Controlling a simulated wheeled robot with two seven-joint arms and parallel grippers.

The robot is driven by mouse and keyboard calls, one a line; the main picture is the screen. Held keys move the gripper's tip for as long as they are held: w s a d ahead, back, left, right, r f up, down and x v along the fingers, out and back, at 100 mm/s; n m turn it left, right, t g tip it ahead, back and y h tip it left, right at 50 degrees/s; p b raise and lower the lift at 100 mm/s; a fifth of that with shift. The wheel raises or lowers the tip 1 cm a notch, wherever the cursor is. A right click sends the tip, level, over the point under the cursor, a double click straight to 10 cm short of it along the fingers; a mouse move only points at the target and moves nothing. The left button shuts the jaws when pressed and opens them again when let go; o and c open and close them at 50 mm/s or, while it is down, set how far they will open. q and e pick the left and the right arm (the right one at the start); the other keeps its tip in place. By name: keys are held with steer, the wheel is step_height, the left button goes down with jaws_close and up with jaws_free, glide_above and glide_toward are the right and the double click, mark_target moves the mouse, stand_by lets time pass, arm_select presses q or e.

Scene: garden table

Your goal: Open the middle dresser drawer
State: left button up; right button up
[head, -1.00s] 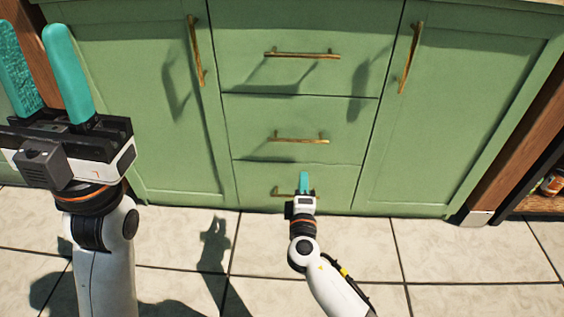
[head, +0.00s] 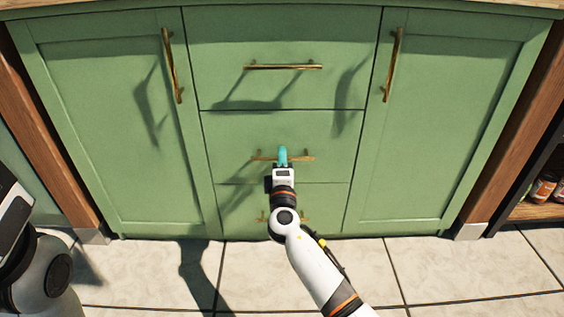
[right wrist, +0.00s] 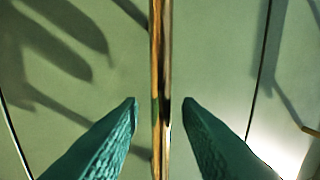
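The green dresser has a column of three drawers between two doors. The middle drawer (head: 335,140) looks shut, flush with the fronts around it. Its brass bar handle (head: 304,158) is partly hidden by my right gripper (head: 283,153), which is at the middle of the bar. In the right wrist view the handle (right wrist: 160,45) runs top to bottom between the two teal fingers of my right gripper (right wrist: 160,105). The fingers are open, with a gap on each side of the bar. My left arm shows only in part at the lower left; its fingers are out of frame.
The top drawer handle (head: 284,66) is above. The bottom drawer (head: 330,205) is below, its handle partly hidden by my arm. Door handles (head: 172,65) and (head: 392,65) flank the drawers. A shelf with jars (head: 543,187) is at the right. The tiled floor (head: 450,270) is clear.

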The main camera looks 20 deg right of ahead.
steer(key=shift+w+d+r, duration=0.1)
steer(key=shift+w+d, duration=0.05)
steer(key=shift+w, duration=0.25)
steer(key=shift+c, duration=0.3)
jaws_close()
